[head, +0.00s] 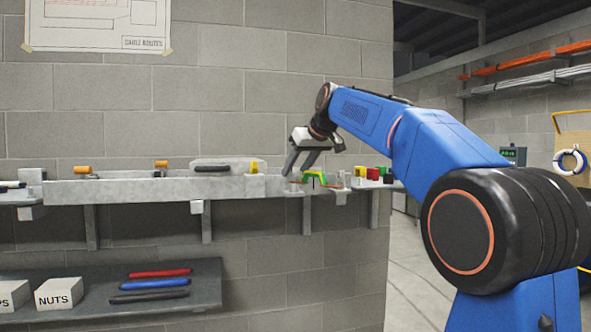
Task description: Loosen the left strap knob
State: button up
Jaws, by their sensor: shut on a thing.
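My gripper (296,172) reaches down over the right part of the wall shelf, its dark fingers slanting down to the left. It is shut on the left strap knob, which is small and mostly hidden at the fingertips. A green and yellow arched piece (317,174) stands just right of the fingers. Small pale and reddish fittings sit at its two sides; their detail is too small to tell. Whether the knob has turned cannot be seen.
A lower shelf (205,281) holds red, blue and black-handled tools and a NUTS box (59,293). The floor at right is clear.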

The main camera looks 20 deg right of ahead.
jog(key=n+g+y, duration=0.1)
jog(key=n, duration=0.1)
jog(key=n+y, duration=0.1)
jog(key=n, duration=0.1)
jog(key=n+g+y, duration=0.1)
jog(key=n, duration=0.1)
jog(key=shift+w+d+g+y, duration=0.25)
jog(key=shift+d+g+y, duration=0.05)
jog(key=shift+d+y, duration=0.1)
dwell(0.3)
jog(key=o, duration=1.1)
jog(key=v, duration=1.7)
jog(key=shift+w+d+r, duration=0.1)
jog(key=shift+d+r, duration=0.05)
jog(key=shift+d, duration=0.1)
